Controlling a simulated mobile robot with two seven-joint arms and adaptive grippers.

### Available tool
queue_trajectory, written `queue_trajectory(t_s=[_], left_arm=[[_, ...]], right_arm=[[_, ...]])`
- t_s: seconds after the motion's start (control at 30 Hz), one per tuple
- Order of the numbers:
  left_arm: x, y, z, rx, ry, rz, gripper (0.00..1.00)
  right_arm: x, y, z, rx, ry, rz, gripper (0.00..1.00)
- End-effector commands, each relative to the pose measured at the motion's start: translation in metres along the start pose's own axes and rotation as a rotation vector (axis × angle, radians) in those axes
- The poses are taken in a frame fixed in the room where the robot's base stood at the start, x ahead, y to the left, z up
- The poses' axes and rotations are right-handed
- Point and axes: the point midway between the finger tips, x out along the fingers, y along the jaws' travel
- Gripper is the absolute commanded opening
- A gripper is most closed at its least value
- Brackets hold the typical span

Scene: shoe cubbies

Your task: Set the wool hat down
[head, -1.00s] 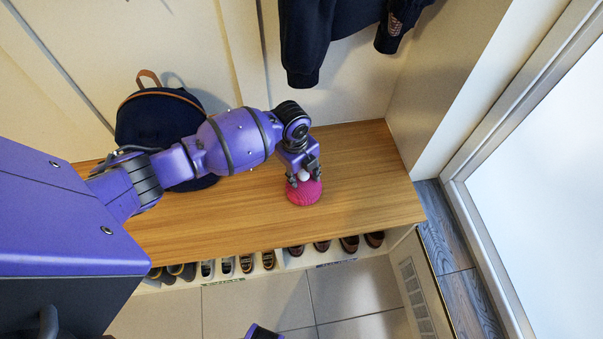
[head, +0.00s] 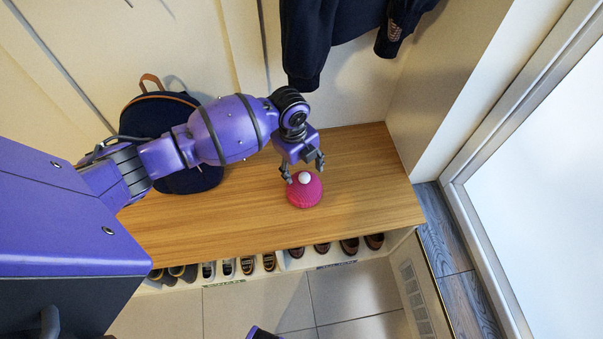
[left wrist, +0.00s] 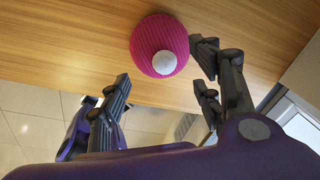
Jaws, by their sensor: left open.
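The wool hat (head: 305,194) is a round pink ribbed cap with a white pompom on top. It rests upright on the wooden bench top (head: 240,215), toward its right part. My left gripper (head: 304,177) is open and just above and behind the hat, with its fingers spread. In the left wrist view the hat (left wrist: 160,50) sits beyond the spread fingers of the left gripper (left wrist: 165,88), and nothing is held. One finger looks close to the hat's edge; I cannot tell if it touches. The right gripper is not visible; only a purple piece shows at the bottom edge.
A dark blue backpack (head: 158,118) leans on the wall behind my left arm. Dark jackets (head: 335,30) hang above the bench. Several shoes (head: 247,265) stand in cubbies below it. A side panel (head: 440,90) bounds the right. The bench right of the hat is clear.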

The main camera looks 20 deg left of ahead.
Motion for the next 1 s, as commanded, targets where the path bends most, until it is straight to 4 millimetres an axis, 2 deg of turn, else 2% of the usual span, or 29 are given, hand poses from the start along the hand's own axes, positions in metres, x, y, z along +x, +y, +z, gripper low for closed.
queue_trajectory(t_s=[0.03,0.1,0.3,0.43,0.67,0.77,0.83,1.0], left_arm=[[-0.014,-0.001,0.001,0.002,-0.002,-0.004,0.59],[-0.028,-0.001,0.001,0.002,-0.002,-0.003,0.59],[-0.057,0.000,0.000,0.001,0.000,-0.001,0.59],[-0.065,0.000,0.000,0.000,0.001,0.001,0.59],[-0.066,0.000,-0.001,-0.001,0.001,0.001,0.59],[-0.057,0.006,-0.008,-0.022,0.013,-0.004,0.59],[-0.038,0.016,-0.022,-0.071,0.036,-0.021,0.59],[0.028,0.064,-0.084,-0.355,0.141,-0.113,0.59]], right_arm=[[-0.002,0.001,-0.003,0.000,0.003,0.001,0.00],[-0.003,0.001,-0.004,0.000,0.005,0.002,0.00],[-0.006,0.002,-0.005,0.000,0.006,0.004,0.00],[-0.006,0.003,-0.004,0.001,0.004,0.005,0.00],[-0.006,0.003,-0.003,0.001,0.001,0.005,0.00],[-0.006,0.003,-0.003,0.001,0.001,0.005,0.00],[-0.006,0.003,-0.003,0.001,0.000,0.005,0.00],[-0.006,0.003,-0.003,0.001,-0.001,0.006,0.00]])
